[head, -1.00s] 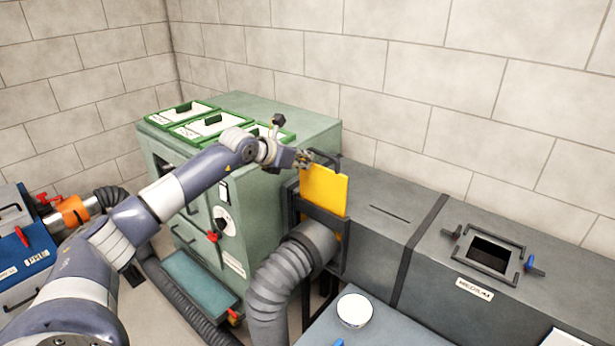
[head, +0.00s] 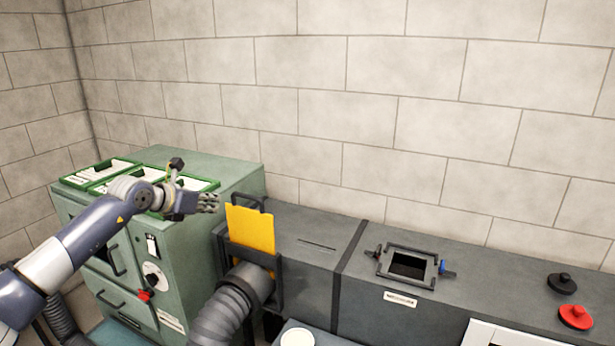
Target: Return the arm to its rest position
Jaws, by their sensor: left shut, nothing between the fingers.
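My left arm comes in from the left in the head view. My left gripper (head: 207,203) is shut and empty. It shows in front of the right side of the green cabinet (head: 222,240), just left of the yellow plate (head: 250,229). The yellow plate stands upright in a dark frame at the left end of the grey duct (head: 305,230). A gap shows between the fingertips and the plate. My right gripper is not in view.
Green-framed trays (head: 100,172) lie on the cabinet. A grey hose (head: 232,305) joins the duct end. The duct has a square opening (head: 407,265) with clamps. A black knob (head: 562,283) and a red knob (head: 576,316) sit at right. A white round container (head: 297,338) is at the bottom.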

